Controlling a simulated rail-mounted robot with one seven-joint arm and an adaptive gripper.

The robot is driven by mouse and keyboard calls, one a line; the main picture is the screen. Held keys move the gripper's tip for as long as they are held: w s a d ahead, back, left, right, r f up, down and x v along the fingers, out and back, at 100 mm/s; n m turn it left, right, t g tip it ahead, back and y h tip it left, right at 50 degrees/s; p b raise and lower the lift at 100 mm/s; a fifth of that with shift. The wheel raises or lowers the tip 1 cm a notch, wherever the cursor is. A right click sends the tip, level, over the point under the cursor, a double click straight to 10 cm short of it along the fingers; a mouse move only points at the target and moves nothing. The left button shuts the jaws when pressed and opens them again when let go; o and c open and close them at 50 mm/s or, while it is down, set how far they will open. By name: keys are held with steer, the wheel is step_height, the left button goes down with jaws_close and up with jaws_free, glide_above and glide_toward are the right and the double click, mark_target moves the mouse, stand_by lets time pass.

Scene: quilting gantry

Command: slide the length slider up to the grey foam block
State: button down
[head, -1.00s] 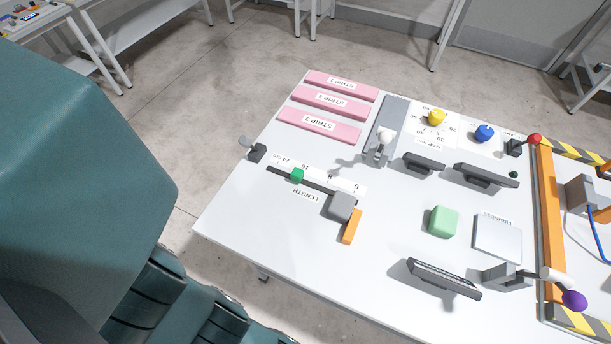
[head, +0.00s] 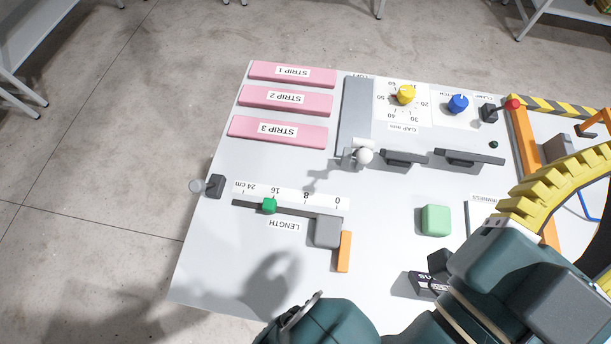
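The length slider's small green knob (head: 269,205) sits on a dark straight track (head: 299,212) beside a white scale (head: 311,198), close to the 16 mark. The grey block (head: 328,231) is at the right end of the track, near the 0 mark, with an orange bar (head: 344,252) against its right side. A clear stretch of track separates the knob from the grey block. My teal arm links fill the lower right of the head view, apart from the slider. I cannot make out my gripper's fingers in this view.
Pink strips (head: 290,98) lie at the back left. A grey lever (head: 208,187) sticks out at the left edge. A white-knobbed lever (head: 363,155), yellow knob (head: 404,95) and blue knob (head: 458,104) stand behind. A pale green block (head: 435,220) stands right of the slider.

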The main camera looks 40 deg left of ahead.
steer(key=shift+d, duration=0.25)
steer(key=c, duration=0.8)
jaws_free()
steer(key=shift+o, duration=0.2)
steer(key=w+a+f+m+g+p, duration=0.1)
steer(key=w+f+g, duration=0.1)
steer(key=f, duration=0.3)
steer(key=w+f+g+p, duration=0.1)
steer(key=w+f+g, duration=0.2)
steer(key=f, duration=0.1)
steer(key=n+g+y+p, duration=0.3)
steer(key=n+g+p, duration=0.5)
steer(key=g+p, duration=0.8)
glide_toward(268, 205)
steer(key=f, duration=0.3)
steer(key=w+a+f+t, duration=0.1)
steer(key=f, duration=0.3)
steer(key=a+f+t, duration=0.1)
steer(key=f, duration=0.2)
steer(key=shift+w+a+f, duration=0.2)
steer(key=shift+f, duration=0.1)
